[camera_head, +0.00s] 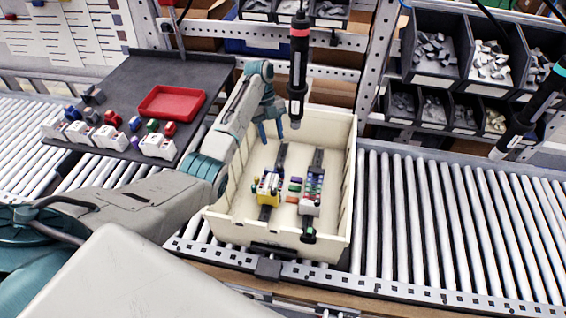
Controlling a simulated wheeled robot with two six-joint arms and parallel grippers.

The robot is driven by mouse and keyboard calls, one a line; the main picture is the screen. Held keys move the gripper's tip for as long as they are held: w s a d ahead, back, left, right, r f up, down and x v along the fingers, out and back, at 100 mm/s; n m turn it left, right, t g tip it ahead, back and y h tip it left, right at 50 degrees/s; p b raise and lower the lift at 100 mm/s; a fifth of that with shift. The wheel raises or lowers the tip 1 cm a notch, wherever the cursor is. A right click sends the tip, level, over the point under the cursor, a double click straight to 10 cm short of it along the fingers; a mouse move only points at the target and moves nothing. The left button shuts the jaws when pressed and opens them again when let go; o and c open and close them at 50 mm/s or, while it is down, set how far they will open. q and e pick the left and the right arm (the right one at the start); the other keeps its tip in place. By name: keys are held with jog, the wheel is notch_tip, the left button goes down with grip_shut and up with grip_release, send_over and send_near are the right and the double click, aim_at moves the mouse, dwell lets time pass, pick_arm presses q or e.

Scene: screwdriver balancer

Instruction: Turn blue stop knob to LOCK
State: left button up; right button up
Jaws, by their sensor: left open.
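My left gripper (271,131) reaches into the cream tote (345,190) from its back left, with its blue fingers pointing down. It is open, with nothing visible between the fingers. Two dark rails (281,156) lie in the tote. The left rail carries a yellow block (268,187) with small dark and blue-looking parts. The right rail carries a grey block with coloured pieces (312,190). The gripper is behind these blocks and apart from them. I cannot pick out the blue stop knob or its setting for certain at this size. My right gripper is not in view.
A red-and-black screwdriver (298,65) hangs over the tote's back edge, close right of my left gripper. Another screwdriver (530,112) hangs at right. A dark tray (130,75) with a red bin (172,102) and several modules stands left. The right rollers (450,220) are clear.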

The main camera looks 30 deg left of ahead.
aim_at(280, 166)
pick_arm(q)
jog(key=b+x, duration=0.4)
jog(key=x, duration=0.4)
jog(key=shift+w+d+b, duration=0.1)
jog(key=shift+w+b, duration=0.05)
jog(key=shift+b, duration=0.15)
jog(key=shift+d+f+p, duration=0.15)
jog(key=shift+f+p, duration=0.15)
jog(key=shift+f, duration=0.05)
jog(key=shift+s+d+f, duration=0.15)
jog(key=shift+s+f, duration=0.1)
jog(key=shift+f, duration=0.15)
jog(key=shift+s+d+f+p, duration=0.2)
jog(key=shift+f+p, duration=0.1)
jog(key=shift+f, duration=0.25)
jog(key=shift+w, duration=0.1)
grip_shut()
